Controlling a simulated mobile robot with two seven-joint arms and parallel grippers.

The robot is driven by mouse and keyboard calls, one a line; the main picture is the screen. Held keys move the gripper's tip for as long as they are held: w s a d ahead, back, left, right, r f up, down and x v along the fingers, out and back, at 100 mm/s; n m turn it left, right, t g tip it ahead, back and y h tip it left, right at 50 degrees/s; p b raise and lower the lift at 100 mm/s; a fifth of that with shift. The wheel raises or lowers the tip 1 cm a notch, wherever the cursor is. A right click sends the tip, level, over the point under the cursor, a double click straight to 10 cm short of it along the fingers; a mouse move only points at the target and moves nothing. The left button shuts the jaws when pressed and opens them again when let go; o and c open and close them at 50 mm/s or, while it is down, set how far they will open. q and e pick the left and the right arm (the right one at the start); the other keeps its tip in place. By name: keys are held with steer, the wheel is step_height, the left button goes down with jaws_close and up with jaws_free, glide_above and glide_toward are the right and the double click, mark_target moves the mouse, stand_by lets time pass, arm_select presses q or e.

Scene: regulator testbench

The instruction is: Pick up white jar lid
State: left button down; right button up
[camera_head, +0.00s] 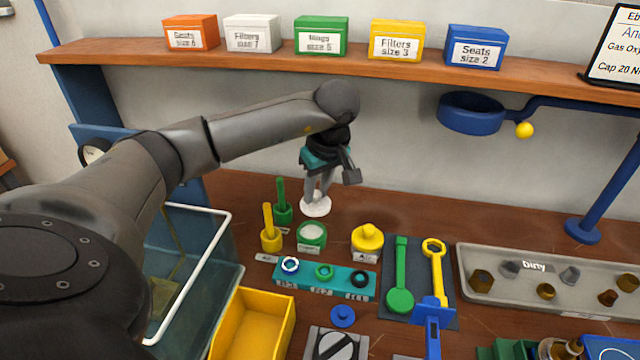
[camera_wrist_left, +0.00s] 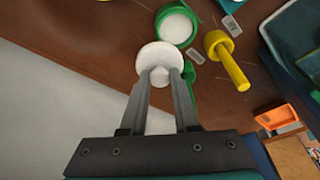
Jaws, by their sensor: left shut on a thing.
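The white jar lid (camera_head: 316,209) is a round white disc with a knob, behind the green jar. My left gripper (camera_head: 316,194) points down and is shut on the lid's knob. In the left wrist view the lid (camera_wrist_left: 156,55) sits at the tips of the two fingers (camera_wrist_left: 160,78). I cannot tell whether the lid touches the table or hangs just above it. The green jar (camera_head: 311,235) is open, with white contents, and shows in the left wrist view (camera_wrist_left: 176,26). My right gripper is not in view.
A green-handled tool (camera_head: 282,203) and a yellow-handled tool (camera_head: 270,232) stand left of the jar. A yellow lidded jar (camera_head: 367,240) is at its right. A teal ring holder (camera_head: 325,281) lies in front. A wooden shelf (camera_head: 340,66) with boxes spans above. Table right of the lid is clear.

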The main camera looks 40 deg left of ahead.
arm_select(q)
steer(key=s+d, duration=0.2)
steer(key=s, duration=0.2)
steer(key=s+d, duration=0.3)
steer(key=s, duration=0.2)
steer(key=s+d, duration=0.2)
steer(key=s, duration=0.2)
steer(key=shift+s+d, duration=0.15)
steer(key=w+a+r+m+p, duration=0.3)
steer(key=w+a+r, duration=0.15)
steer(key=w, duration=0.55)
steer(key=shift+t, duration=0.4)
steer(key=shift+s+d+b+x, duration=0.1)
steer(key=shift+s+b+x, duration=0.05)
steer(key=shift+b+x, duration=0.9)
steer(key=shift+s+d+b+x, duration=0.15)
steer(key=shift+b+x, duration=0.6)
steer(key=shift+x, duration=0.5)
steer(key=shift+s+d+b+x, duration=0.1)
steer(key=shift+s+b+x, duration=0.05)
steer(key=shift+b+x, duration=0.9)
steer(key=shift+f, duration=0.25)
steer(key=shift+f, duration=0.15)
steer(key=shift+s, duration=0.1)
steer(key=shift+c, duration=0.5)
jaws_free()
